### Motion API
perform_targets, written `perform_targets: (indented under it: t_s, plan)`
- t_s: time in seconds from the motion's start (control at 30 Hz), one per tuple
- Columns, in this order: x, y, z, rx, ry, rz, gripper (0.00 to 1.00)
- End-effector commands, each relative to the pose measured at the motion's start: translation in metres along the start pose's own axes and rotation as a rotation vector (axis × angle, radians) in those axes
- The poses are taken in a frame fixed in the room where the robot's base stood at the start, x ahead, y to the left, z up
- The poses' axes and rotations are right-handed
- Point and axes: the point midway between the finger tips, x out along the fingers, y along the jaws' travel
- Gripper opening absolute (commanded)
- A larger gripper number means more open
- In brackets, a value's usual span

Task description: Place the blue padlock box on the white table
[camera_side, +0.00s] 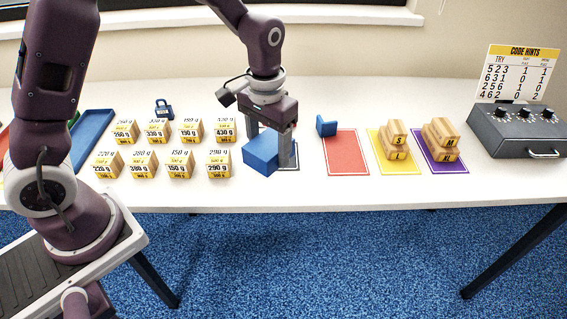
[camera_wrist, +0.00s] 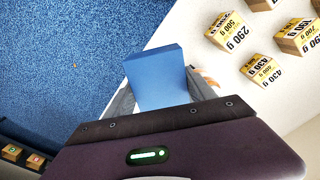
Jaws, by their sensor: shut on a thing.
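A plain blue box (camera_side: 261,151) is held between the two fingers of my gripper (camera_side: 270,146), low over the white table (camera_side: 230,193). In the wrist view the blue box (camera_wrist: 157,77) sits between my gripper's fingers (camera_wrist: 163,98), tilted in the picture, across the table's edge line. I cannot tell whether its underside touches the table. A small blue padlock (camera_side: 164,111) stands at the back left of the table, apart from the box. No padlock mark shows on the box.
Several yellow-labelled weight blocks (camera_side: 219,165) stand just left of the box. A dark-edged mat (camera_side: 291,167) lies partly hidden behind my gripper. A blue piece (camera_side: 326,126) stands by the red mat (camera_side: 348,153). A code box (camera_side: 517,132) is at right.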

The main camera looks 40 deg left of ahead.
Motion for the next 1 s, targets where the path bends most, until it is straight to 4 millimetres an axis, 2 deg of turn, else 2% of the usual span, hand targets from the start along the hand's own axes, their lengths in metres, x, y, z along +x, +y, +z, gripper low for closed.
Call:
perform_targets:
  t_s: [0.2, 0.3, 0.4, 0.57, 0.83, 1.0]
  plan:
    - [0.004, 0.023, -0.064, -0.455, 0.003, 0.001, 0.1]
    - [0.006, 0.036, -0.092, -0.698, 0.002, 0.002, 0.1]
    - [0.007, 0.045, -0.111, -0.893, 0.0, 0.001, 0.1]
    - [0.008, 0.052, -0.123, -1.04, 0.0, 0.001, 0.1]
    - [0.009, 0.052, -0.124, -1.052, -0.001, 0.0, 0.1]
    - [0.043, 0.051, -0.123, -1.05, -0.003, -0.003, 0.1]
